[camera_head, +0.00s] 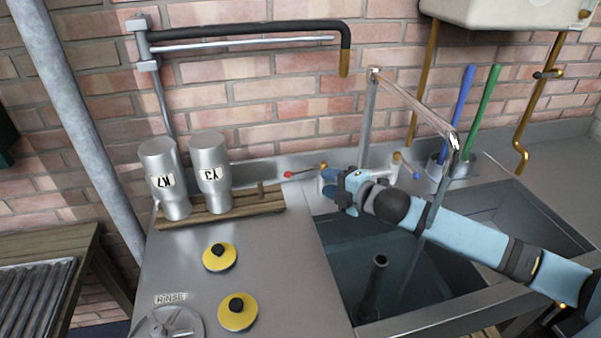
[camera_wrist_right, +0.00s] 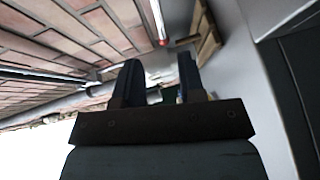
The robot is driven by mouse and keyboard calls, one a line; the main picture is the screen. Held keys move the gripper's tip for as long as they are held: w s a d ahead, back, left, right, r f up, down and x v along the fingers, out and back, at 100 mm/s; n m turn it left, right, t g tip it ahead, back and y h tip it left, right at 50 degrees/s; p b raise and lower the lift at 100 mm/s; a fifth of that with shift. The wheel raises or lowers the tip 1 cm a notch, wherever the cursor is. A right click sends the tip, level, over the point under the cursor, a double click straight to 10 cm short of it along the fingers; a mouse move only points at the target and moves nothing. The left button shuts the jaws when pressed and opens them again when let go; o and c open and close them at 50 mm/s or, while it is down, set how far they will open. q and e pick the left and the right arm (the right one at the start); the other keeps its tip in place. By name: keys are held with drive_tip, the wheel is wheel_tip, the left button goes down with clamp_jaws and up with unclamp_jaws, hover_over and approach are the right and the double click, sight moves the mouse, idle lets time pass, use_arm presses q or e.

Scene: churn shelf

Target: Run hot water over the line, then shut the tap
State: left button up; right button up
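The tap's metal swing spout (camera_head: 415,103) arches over the sink (camera_head: 345,243). Below its end a grey streak passes my right forearm and a faint streak continues into the basin; I cannot tell whether this is running water. A red-tipped lever (camera_head: 289,174) points left from the tap body, and a blue-tipped lever (camera_head: 417,176) is on the right. My right gripper (camera_head: 330,182) is beside the red lever's base, partly hiding the tap. In the right wrist view its fingers (camera_wrist_right: 159,82) are apart, with the red tip (camera_wrist_right: 162,42) beyond them. My left gripper is out of view.
A standpipe (camera_head: 379,261) rises in the basin. Two metal canisters (camera_head: 207,173) stand on a wooden rack (camera_head: 262,201) at left. A black hose pipe (camera_head: 245,32) hangs above. Blue and green handles (camera_head: 484,105) stand behind the sink. Yellow-rimmed discs (camera_head: 237,320) lie on the counter.

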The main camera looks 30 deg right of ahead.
sight(302, 172)
drive_tip(key=x, duration=1)
drive_tip(key=shift+f, duration=0.1)
clamp_jaws()
